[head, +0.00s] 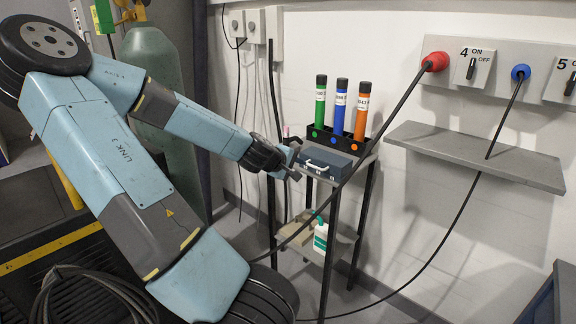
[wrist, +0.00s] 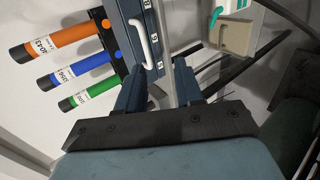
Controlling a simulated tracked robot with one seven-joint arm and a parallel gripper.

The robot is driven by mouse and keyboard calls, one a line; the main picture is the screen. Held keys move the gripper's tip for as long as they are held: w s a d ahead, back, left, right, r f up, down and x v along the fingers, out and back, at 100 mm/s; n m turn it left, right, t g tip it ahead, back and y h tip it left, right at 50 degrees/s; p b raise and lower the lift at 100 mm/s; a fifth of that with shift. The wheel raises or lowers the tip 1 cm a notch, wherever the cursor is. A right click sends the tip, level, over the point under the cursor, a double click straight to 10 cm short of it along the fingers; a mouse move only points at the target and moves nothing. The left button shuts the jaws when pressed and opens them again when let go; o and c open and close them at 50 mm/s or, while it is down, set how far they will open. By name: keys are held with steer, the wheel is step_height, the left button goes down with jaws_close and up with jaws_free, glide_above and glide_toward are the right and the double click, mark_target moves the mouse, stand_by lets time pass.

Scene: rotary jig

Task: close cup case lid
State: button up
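A dark blue case (head: 328,160) with a pale handle on its front lies on the top shelf of a small black stand. No raised lid shows in the head view; whether the lid is fully shut I cannot tell. The wrist view shows part of the case (wrist: 128,12) at the top, with its white handle (wrist: 144,44) and small white marks along that face. My gripper (head: 293,162) is at the left front of the case. In the wrist view its two fingers (wrist: 158,78) are apart with nothing held between them. Whether a finger touches the case I cannot tell.
A black rack (head: 335,141) behind the case holds green, blue and orange tubes. A white bottle (head: 321,236) and a beige box (head: 296,232) are on the lower shelf. A black cable from a red plug (head: 436,62) crosses in front of the stand. A grey wall shelf (head: 475,155) is at right.

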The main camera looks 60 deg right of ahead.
steer(key=shift+v, duration=2.65)
steer(key=shift+s, duration=0.1)
steer(key=w+a+f+m+t+y, duration=0.1)
steer(key=w+a+f+t+y, duration=0.1)
steer(key=w+a+f+y, duration=0.5)
steer(key=w+a+r+t+y, duration=0.1)
steer(key=w+a, duration=0.1)
steer(key=a, duration=0.4)
steer(key=w+a+r+t+y, duration=0.1)
steer(key=w+a+r, duration=0.15)
steer(key=a, duration=0.45)
steer(key=s+a+r+n+t+y, duration=0.1)
steer(key=s+a+r, duration=0.3)
steer(key=a+r, duration=0.5)
steer(key=s+a+r+n+t+y, duration=0.1)
steer(key=s+a+r, duration=0.3)
steer(key=a+r, duration=0.6)
steer(key=a+n+t, duration=0.1)
steer(key=a, duration=0.3)
steer(key=shift+s+r, duration=0.15)
steer(key=shift+r, duration=0.15)
